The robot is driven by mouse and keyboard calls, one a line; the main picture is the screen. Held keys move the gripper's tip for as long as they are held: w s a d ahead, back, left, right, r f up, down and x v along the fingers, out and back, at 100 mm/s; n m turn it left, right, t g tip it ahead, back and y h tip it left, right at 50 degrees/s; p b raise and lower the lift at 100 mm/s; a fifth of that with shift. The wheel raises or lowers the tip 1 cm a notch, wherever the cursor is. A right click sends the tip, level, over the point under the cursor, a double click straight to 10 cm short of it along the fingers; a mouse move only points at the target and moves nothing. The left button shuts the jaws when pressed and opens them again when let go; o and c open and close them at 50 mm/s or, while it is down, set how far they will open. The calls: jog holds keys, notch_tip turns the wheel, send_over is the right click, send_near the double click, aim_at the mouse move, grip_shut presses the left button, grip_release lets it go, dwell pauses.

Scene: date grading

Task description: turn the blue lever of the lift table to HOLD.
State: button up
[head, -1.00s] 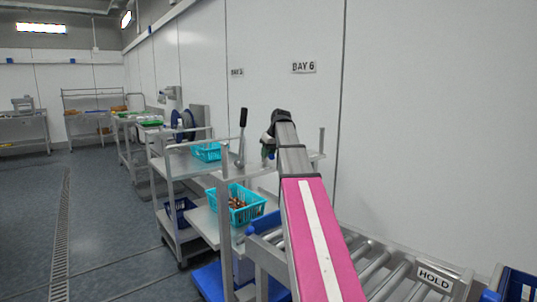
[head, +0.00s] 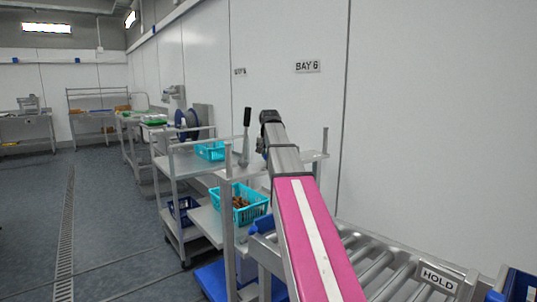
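A HOLD sign (head: 439,278), black letters on white, is fixed to the side of a roller conveyor at the lower right. I cannot make out the blue lever of the lift table with certainty. A grey upright lever with a black grip (head: 246,130) stands at the middle of the view, just left of my gripper. My gripper (head: 266,132) is at the far end of my pink and grey arm, seen from behind as a small dark shape. Its fingers are not clear, so I cannot tell its opening.
Rollers (head: 385,268) lie right of my arm. A steel trolley (head: 190,158) holds turquoise baskets; one basket (head: 243,208) contains brown items. A white wall with a BAY 6 sign (head: 307,66) stands to the right. The grey floor (head: 120,225) at left is clear.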

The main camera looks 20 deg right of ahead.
jog(key=shift+a+m, duration=0.1)
jog(key=shift+m, duration=0.3)
jog(key=o, duration=0.7)
jog(key=shift+c, duration=0.2)
jog(key=v, duration=1)
jog(key=shift+a+r, duration=0.15)
jog(key=shift+r, duration=0.15)
jog(key=shift+s, duration=0.2)
